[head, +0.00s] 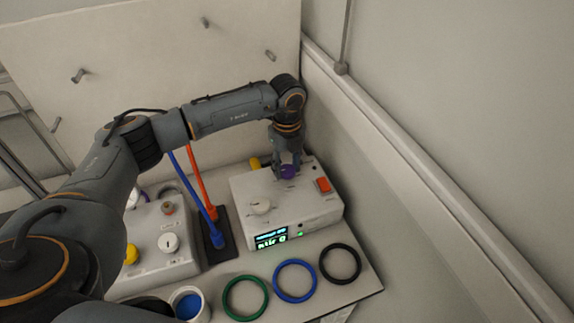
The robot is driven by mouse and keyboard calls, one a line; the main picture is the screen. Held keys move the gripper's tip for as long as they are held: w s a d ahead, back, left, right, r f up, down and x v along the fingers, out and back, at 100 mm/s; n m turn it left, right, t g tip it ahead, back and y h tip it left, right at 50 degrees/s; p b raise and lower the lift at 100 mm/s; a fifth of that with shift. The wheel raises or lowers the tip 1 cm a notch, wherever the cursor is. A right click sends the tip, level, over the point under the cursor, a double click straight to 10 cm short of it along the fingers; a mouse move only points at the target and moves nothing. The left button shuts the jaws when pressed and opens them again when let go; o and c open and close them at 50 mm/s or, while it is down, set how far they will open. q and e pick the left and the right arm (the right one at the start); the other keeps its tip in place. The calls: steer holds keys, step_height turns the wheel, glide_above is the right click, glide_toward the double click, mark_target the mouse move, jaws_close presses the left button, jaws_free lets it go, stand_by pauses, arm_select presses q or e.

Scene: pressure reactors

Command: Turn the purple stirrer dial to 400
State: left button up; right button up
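The purple stirrer dial (288,172) is on top of the white control box (315,208), towards its back. My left gripper (287,169) points down at the dial from above, with its fingertips close beside it. The view is too small to tell whether the fingers touch the dial. The gripper and its shadow partly hide the dial, and its pointer cannot be read. The box's front display (271,238) is lit; its lower line seems to end in 0. My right gripper is not in view.
Green, blue and black rings lie in front. A wall rises close on the right.

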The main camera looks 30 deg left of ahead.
arm_select(q)
steer(key=c, duration=0.4)
